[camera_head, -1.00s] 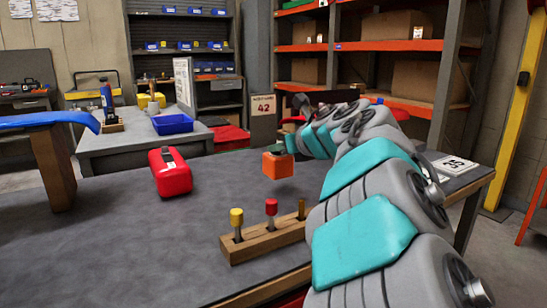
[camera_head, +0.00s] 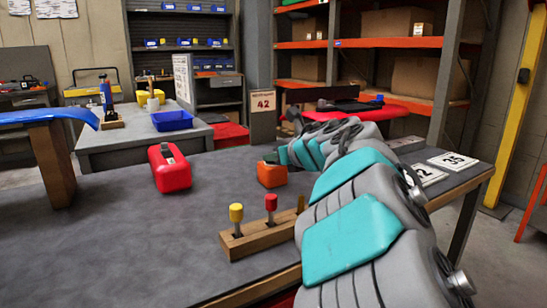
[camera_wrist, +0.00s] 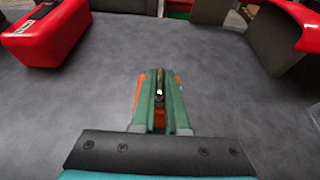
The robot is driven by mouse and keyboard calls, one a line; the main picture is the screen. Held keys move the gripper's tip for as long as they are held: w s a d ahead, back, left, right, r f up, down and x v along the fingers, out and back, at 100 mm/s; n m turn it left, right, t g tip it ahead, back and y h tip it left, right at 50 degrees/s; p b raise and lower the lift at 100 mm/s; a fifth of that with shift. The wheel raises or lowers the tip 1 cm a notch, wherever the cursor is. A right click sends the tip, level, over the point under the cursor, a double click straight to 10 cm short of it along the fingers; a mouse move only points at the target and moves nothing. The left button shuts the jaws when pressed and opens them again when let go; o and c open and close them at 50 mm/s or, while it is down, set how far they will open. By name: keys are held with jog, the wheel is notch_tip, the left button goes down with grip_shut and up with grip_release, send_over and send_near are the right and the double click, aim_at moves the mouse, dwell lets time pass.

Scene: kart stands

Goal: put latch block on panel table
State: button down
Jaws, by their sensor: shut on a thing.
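The orange block, which I take to be the latch block (camera_head: 271,176), is low over the grey-topped table (camera_head: 120,235), at or just above its surface. I cannot tell whether it touches. My gripper (camera_head: 272,160) is shut on it from above. In the wrist view, the green fingers (camera_wrist: 161,98) cover most of the block, and orange shows between and beside them. The pictures do not name the panel table; the grey-topped table lies directly below the block.
A red can (camera_head: 169,169) stands left of the block. A wooden rack (camera_head: 262,239) with yellow and red knobs stands at the near edge. White number cards (camera_head: 452,161) lie at the right. A blue bin (camera_head: 172,121) sits on the table behind. The grey top between can and rack is clear.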

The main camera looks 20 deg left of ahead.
jog(key=c, duration=0.9)
grip_release()
jog(key=shift+f, duration=0.1)
jog(key=shift+r+p, duration=0.3)
jog(key=shift+p, duration=0.05)
jog(key=shift+s+d, duration=0.2)
jog(key=shift+d, duration=0.1)
jog(key=b+v, duration=0.1)
jog(key=v, duration=1)
jog(key=shift+s+r+b, duration=0.1)
jog(key=shift+b, duration=0.3)
